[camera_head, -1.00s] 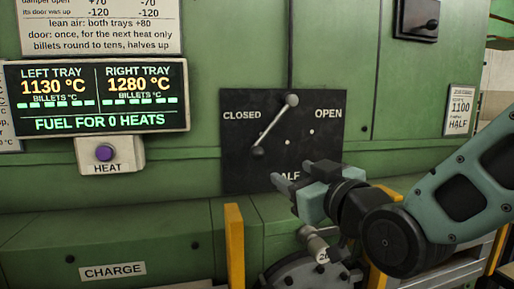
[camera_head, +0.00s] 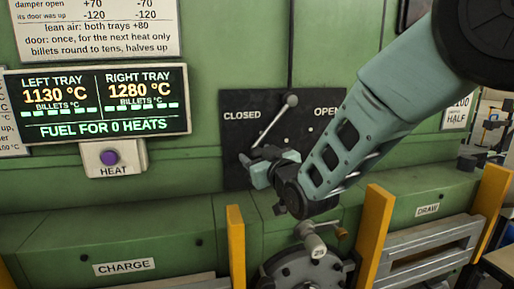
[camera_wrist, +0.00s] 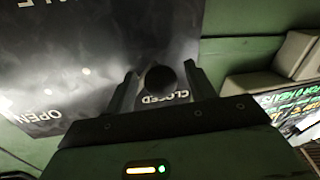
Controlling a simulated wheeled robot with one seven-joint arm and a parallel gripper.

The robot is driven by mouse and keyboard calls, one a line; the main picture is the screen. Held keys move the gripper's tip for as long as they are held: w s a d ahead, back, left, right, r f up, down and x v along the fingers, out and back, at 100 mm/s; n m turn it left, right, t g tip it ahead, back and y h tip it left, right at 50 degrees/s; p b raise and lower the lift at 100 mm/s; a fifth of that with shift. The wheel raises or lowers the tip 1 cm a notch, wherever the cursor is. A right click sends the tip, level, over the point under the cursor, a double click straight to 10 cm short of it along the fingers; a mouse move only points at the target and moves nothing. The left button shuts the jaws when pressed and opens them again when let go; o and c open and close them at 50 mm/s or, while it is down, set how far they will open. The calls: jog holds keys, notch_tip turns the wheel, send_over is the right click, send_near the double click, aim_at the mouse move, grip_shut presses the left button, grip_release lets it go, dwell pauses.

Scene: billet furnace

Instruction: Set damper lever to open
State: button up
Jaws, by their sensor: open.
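The damper lever (camera_head: 275,121) is on a dark plate (camera_head: 236,105) marked CLOSED, HALF and OPEN. It slants from a pale ball at its upper right down to the left, on the CLOSED side. Its dark knob (camera_wrist: 160,80) shows in the wrist view between the two fingers, in front of the CLOSED lettering. My gripper (camera_head: 254,157) is open at the lever's lower end; in the wrist view its fingers (camera_wrist: 163,88) stand either side of the knob. I cannot tell whether they touch it. My arm covers part of OPEN, and HALF is hidden in the head view.
A lit display (camera_head: 96,100) reads left tray 1130 and right tray 1280, fuel for 0 heats. A purple HEAT button (camera_head: 109,158) is below it. Yellow posts (camera_head: 236,246) and a round dark fixture with a handle (camera_head: 314,243) stand below the plate.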

jog(key=shift+w+a, duration=0.2)
jog(key=shift+w, duration=0.15)
jog(key=shift+c, duration=0.3)
grip_shut()
jog(key=shift+d+f, duration=0.1)
jog(key=shift+f, duration=0.05)
